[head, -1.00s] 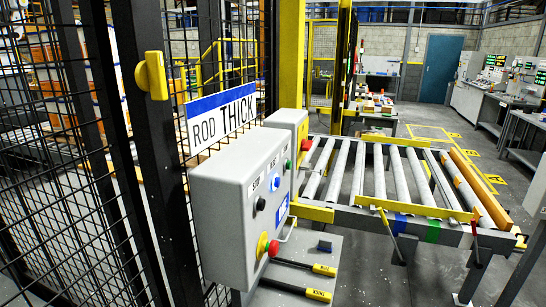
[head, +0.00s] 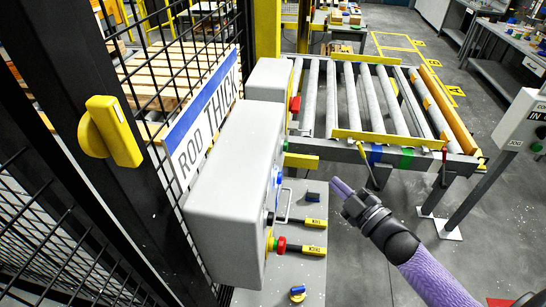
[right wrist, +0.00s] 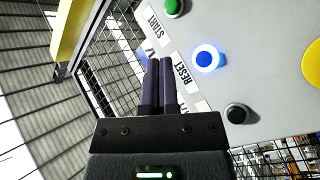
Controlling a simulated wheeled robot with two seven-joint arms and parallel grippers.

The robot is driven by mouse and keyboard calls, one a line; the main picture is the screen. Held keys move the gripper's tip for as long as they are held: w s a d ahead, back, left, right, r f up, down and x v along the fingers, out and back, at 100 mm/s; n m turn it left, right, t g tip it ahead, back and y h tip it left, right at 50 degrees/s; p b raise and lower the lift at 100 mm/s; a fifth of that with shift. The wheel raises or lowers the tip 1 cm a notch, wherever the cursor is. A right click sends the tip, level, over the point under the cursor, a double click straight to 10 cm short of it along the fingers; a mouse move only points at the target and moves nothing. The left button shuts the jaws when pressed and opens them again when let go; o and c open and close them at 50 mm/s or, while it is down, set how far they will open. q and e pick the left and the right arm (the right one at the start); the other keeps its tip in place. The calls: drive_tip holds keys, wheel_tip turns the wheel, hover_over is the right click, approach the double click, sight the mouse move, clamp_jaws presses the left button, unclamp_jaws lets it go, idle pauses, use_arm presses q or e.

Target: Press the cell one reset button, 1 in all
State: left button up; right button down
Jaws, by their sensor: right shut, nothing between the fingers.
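The grey control box (head: 235,170) stands at the fence under a "ROD THICK" sign; its button face is turned edge-on in the head view. In the right wrist view the blue reset button (right wrist: 207,58) glows next to a "RESET" label (right wrist: 185,78). My right gripper (head: 337,185) is shut and empty, to the right of the box and apart from it in the head view. In the right wrist view its dark fingers (right wrist: 158,75) lie together, left of the blue button. Whether they touch the panel cannot be told. My left gripper is not in view.
A green button (right wrist: 173,7), a black button (right wrist: 237,113) and a yellow part (right wrist: 314,64) surround the reset button. A red mushroom button (head: 280,245) sticks out low on the box. A roller conveyor (head: 370,105) stands behind; mesh fence is at left.

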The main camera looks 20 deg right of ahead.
sight(278, 178)
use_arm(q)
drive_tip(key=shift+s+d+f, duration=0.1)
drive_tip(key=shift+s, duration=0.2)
use_arm(e)
drive_tip(key=w+a, duration=0.4)
drive_tip(key=a, duration=0.3)
drive_tip(key=shift+w+a, duration=0.15)
drive_tip(key=shift+a, duration=0.1)
idle(1.9)
drive_tip(key=shift+w+a, duration=0.2)
drive_tip(key=shift+a, duration=0.15)
drive_tip(key=shift+w+a, duration=0.25)
drive_tip(key=shift+a, duration=0.15)
idle(0.7)
drive_tip(key=shift+d, duration=0.1)
drive_tip(key=shift+s+d, duration=0.45)
drive_tip(key=shift+d, duration=0.2)
